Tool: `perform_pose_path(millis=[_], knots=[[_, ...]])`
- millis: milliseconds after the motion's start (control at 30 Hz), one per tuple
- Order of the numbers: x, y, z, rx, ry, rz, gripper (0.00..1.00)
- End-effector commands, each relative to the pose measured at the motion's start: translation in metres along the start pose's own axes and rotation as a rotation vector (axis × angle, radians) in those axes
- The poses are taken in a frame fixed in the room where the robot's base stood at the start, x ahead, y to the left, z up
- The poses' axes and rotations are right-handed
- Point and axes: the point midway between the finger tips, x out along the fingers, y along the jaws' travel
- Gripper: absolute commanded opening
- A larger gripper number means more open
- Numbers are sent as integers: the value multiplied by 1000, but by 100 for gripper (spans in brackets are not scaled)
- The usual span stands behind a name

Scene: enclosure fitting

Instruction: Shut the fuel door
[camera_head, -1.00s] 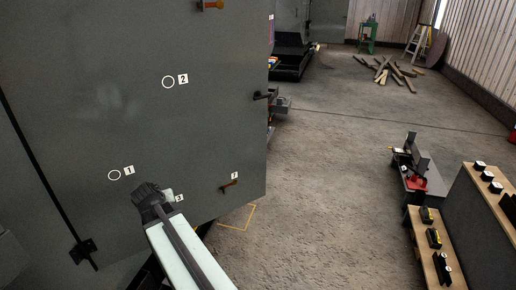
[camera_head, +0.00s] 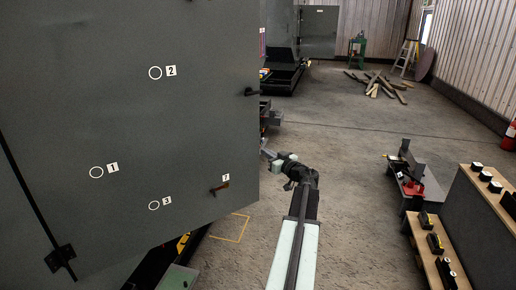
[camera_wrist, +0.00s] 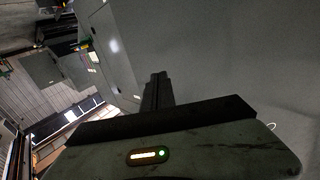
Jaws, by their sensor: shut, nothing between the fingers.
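A large grey door panel (camera_head: 130,120) fills the left of the head view and stands swung out. It has numbered rings marked 1, 2 and 3, a brown handle (camera_head: 219,188) low near its free edge and a dark hinge (camera_head: 60,257) at lower left. I cannot tell from any label whether it is the fuel door. My gripper (camera_head: 266,154) is just right of the panel's free edge in the picture, bent toward the left. In the wrist view its dark fingers (camera_wrist: 156,92) are together and empty, with a broad grey surface (camera_wrist: 220,60) beyond. Contact is not visible.
A dark latch (camera_head: 250,92) juts from the panel's edge. A low grey bench with red parts (camera_head: 412,180) and wooden shelves (camera_head: 436,250) stand at right. Planks (camera_head: 378,83) and a ladder (camera_head: 405,55) are far back. The middle floor is open.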

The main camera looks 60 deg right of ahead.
Motion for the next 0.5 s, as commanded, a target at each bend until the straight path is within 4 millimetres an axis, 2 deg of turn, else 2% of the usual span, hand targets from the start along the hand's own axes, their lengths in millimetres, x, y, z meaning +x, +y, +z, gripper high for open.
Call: perform_pose_path(millis=[500], knots=[[108,2,-1,-1,2,0,0]])
